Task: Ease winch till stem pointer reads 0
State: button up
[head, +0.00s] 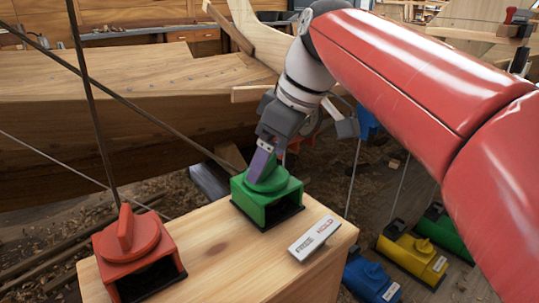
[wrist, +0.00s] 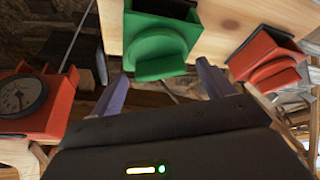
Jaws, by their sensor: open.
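A green winch-like box (head: 267,202) with a round knob and raised grip stands on a wooden block; its knob (wrist: 160,50) shows in the wrist view. My gripper (head: 262,163) is at this knob, with a purple finger beside the raised grip. In the wrist view my gripper (wrist: 163,72) is open, its fingers apart on either side of the knob's lower edge; contact is unclear. A red box with a similar knob (head: 131,235) stands at the block's left. A red box with a round dial (wrist: 22,97) shows at left in the wrist view; its reading is too small to tell.
A pale plate (head: 315,238) lettered EASE and HOLD lies on the wooden block (head: 225,262). Taut lines cross at left before the planked hull (head: 130,90). Blue (head: 370,279), yellow (head: 411,256) and green (head: 448,232) boxes sit on the shaving-strewn floor at right.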

jog(key=v, duration=0.7)
jog(key=shift+p, duration=0.4)
